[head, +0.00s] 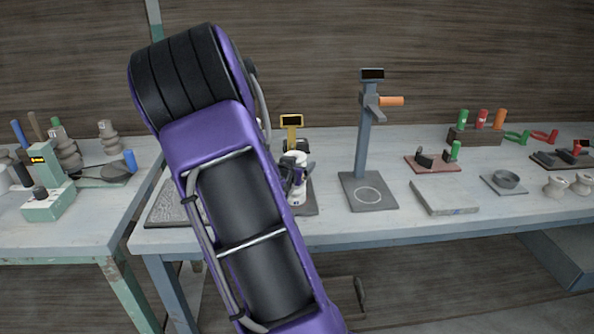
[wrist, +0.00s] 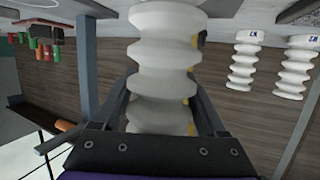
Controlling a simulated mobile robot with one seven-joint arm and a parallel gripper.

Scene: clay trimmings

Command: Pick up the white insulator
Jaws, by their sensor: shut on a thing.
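The white insulator (wrist: 164,50) is a ribbed white piece. It stands between the two fingers of my gripper (wrist: 165,105) in the wrist view, which looks upside down, and the jaws are closed on it. In the head view, my gripper (head: 290,175) is small beyond my purple arm, and the white insulator (head: 297,197) shows partly behind its fingers. It is upright, above or on a dark plate on the right-hand table. I cannot tell whether its base touches the plate. My arm hides part of this area.
A yellow-framed display (head: 291,121) stands just behind the insulator. A tall grey stand (head: 364,145) with an orange handle is to its right. Grey ribbed insulators (head: 108,136) stand on the left table. A flat grey slab (head: 443,197) lies farther right.

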